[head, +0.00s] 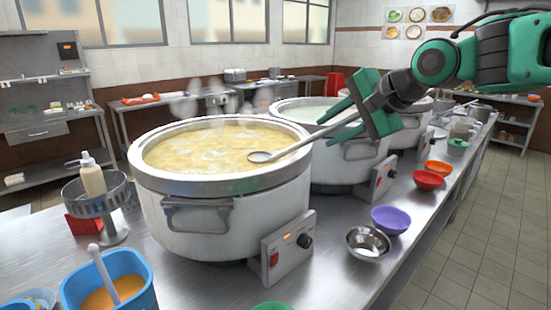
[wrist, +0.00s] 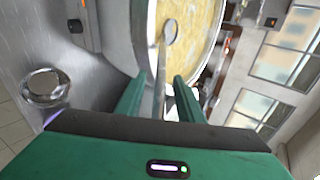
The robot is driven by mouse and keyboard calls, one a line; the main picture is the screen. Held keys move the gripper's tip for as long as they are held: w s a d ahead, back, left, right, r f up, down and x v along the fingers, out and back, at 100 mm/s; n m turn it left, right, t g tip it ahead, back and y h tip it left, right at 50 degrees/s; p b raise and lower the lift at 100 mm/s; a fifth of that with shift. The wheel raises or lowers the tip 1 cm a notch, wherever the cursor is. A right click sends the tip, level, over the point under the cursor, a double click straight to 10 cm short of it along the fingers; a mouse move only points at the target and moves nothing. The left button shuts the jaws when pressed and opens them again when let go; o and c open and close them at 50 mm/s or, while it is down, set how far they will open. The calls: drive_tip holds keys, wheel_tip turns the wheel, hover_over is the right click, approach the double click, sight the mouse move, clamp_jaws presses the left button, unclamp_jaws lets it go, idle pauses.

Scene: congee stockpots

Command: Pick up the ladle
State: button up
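The metal ladle (head: 262,156) lies with its bowl over the yellowish congee in the nearest large white stockpot (head: 230,190). Its handle slants up over the pot's right rim toward my gripper (head: 326,127). In the wrist view the ladle (wrist: 171,31) shows its bowl at the top, and its handle runs down between the two green fingers of my gripper (wrist: 160,79). The fingers are apart, with gaps beside the handle. The handle's far end is hidden behind my gripper. I cannot tell how deep the handle sits between the fingers.
More stockpots (head: 300,112) stand in a row behind. A steel bowl (head: 368,243), a purple bowl (head: 390,219) and a red bowl (head: 428,180) line the counter's right side. A squeeze bottle (head: 92,178) and a blue container (head: 135,299) stand left. The tiled floor (head: 480,245) at right is clear.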

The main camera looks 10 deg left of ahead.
clamp_jaws()
idle(1.4)
